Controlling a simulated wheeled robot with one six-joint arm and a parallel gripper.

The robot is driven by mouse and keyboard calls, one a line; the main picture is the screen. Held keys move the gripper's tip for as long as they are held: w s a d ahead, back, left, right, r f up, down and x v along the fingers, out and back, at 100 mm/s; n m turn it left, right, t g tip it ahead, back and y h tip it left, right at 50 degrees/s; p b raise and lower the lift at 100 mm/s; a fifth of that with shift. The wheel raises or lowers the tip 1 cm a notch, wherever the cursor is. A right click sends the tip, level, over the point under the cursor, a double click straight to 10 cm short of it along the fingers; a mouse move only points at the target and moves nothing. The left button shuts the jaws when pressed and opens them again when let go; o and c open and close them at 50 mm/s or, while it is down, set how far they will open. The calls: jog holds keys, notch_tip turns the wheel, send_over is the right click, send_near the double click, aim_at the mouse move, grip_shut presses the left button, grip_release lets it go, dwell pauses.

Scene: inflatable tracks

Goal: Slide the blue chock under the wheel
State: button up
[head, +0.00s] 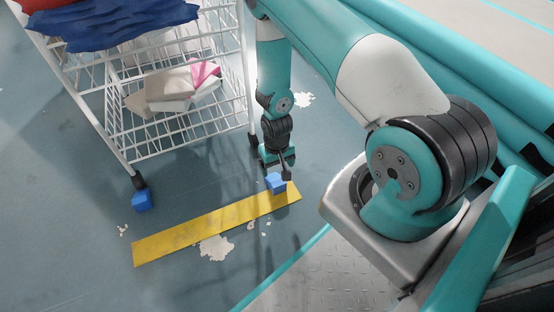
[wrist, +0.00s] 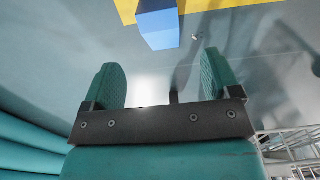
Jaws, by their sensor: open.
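A blue chock (head: 275,182) sits at the right end of a yellow floor strip (head: 215,222), right by my gripper (head: 280,162). In the wrist view the same blue chock (wrist: 159,28) lies ahead of my open fingers (wrist: 162,62), with a gap between, and nothing is between them. A second blue chock (head: 142,201) sits at the dark front-left wheel (head: 139,182) of the white wire cart (head: 121,162). Another dark cart wheel (head: 253,141) shows just left of my gripper, with no chock seen at it.
The cart carries a blue cloth (head: 120,22) on top and pale packages (head: 172,88) on a lower shelf. Teal inflatable tubes (head: 470,60) run along the right. White flaky patches (head: 215,247) mark the floor. Open floor lies between the strip and the cart.

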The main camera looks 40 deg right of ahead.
aim_at(277, 179)
notch_tip(277, 179, down, 9)
jog(key=b, duration=0.4)
jog(key=shift+b, duration=0.3)
jog(key=c, duration=1.1)
jog(key=shift+w+d+b, duration=0.6)
jog(key=shift+w+b, duration=0.1)
jog(key=shift+w, duration=1.4)
jog(key=shift+w+d+b, duration=0.65)
jog(key=shift+w+b, duration=0.1)
jog(key=shift+w, duration=1.4)
jog(key=shift+w+d+b, duration=0.6)
jog(key=shift+w+b, duration=0.1)
jog(key=shift+w, duration=1.4)
jog(key=o, duration=1.1)
jog(key=shift+r, duration=0.15)
notch_tip(277, 179, up, 17)
jog(key=p, duration=1)
jog(key=shift+p, duration=0.4)
